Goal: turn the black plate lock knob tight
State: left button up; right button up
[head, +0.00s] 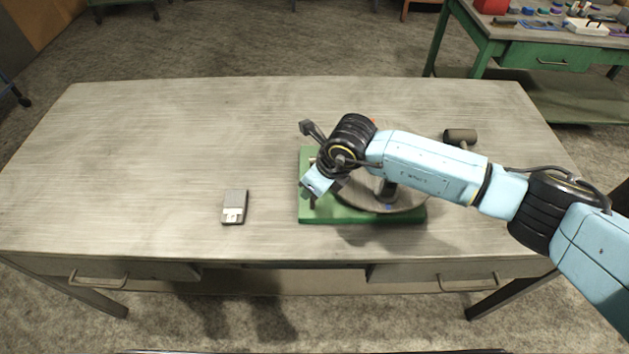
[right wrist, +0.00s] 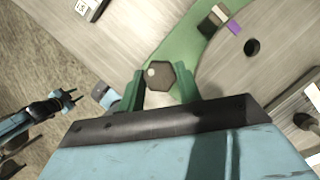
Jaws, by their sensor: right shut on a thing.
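The dark, many-sided knob (right wrist: 160,76) shows in the right wrist view, with a small pale dot on its top. It sits by the edge of the green base (right wrist: 185,40), beside the round grey plate (right wrist: 275,50). My right gripper (right wrist: 160,84) is shut on the knob, one finger on each side. In the head view my right gripper (head: 310,190) is low over the left part of the green base (head: 345,216), and hides the knob. The round plate (head: 408,200) is partly under my right arm. My left gripper (right wrist: 68,98) shows open and empty in the right wrist view, away from the fixture.
A grey device (head: 235,206) lies left of the base. A dark arm (head: 310,130) sticks up at the back of the base. The table's left half (head: 130,160) is mostly clear.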

jog(key=shift+m+h, duration=0.3)
jog(key=shift+m, duration=0.5)
jog(key=shift+t, duration=0.3)
jog(key=o, duration=1)
jog(key=shift+c, duration=0.2)
jog(key=v, duration=1.3)
jog(key=shift+r+b, duration=0.25)
jog(key=shift+b, duration=0.2)
